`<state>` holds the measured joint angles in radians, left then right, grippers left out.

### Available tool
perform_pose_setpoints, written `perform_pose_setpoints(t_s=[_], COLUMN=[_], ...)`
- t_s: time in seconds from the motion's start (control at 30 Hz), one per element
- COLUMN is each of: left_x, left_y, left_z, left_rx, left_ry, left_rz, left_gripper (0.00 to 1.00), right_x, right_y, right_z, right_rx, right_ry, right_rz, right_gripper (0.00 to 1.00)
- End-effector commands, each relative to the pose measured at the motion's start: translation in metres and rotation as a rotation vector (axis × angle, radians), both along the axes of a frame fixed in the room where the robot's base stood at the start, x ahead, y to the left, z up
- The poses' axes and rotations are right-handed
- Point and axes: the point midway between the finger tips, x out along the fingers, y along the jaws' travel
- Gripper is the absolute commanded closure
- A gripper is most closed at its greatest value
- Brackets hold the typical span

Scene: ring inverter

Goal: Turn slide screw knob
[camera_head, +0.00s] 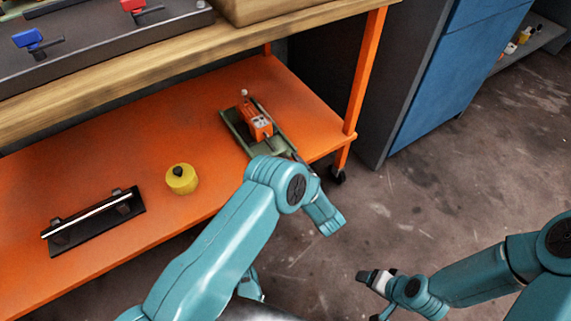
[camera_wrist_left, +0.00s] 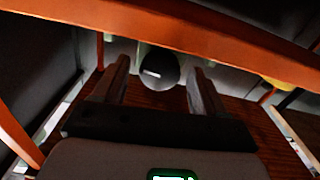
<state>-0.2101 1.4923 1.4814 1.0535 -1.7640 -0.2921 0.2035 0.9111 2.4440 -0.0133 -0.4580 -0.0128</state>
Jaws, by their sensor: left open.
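The slide screw device has a green base (camera_head: 238,131) with an orange block (camera_head: 256,119) on it, on the orange lower shelf. In the left wrist view a dark round knob (camera_wrist_left: 158,74) with a light highlight shows just beyond and between the fingertips of my left gripper (camera_wrist_left: 159,66). The fingers are open, one on each side, with gaps to the knob; I cannot tell how far ahead it is. My right gripper (camera_head: 374,280) is low at the right, far from the device.
A yellow cylinder (camera_head: 181,181) with a black top and a black plate (camera_head: 110,226) carrying a silver rod are on the shelf to the left. The wooden worktop (camera_head: 140,83) lies above the shelf. An orange post (camera_head: 366,70) stands at the right, near a blue cabinet (camera_head: 445,80).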

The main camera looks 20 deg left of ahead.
Motion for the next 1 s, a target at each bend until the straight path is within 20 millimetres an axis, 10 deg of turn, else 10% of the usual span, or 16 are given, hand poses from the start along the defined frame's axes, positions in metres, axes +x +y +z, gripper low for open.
perform_pose_setpoints(t_s=[0.2, 1.0], left_x=[0.0003, 0.0015], left_y=[0.0002, 0.0025], left_z=[-0.0001, 0.0], left_rx=[0.0, -0.23], left_ry=[0.0, -0.296], left_rz=[-0.001, -0.001], left_gripper=[0.84, 0.84], right_x=[0.0, -0.0002], right_y=[0.0, 0.0001], right_z=[0.0, 0.0002], right_rx=[0.0, 0.0], right_ry=[0.0, 0.001], right_rz=[0.0, 0.0], right_gripper=[0.28, 0.28])
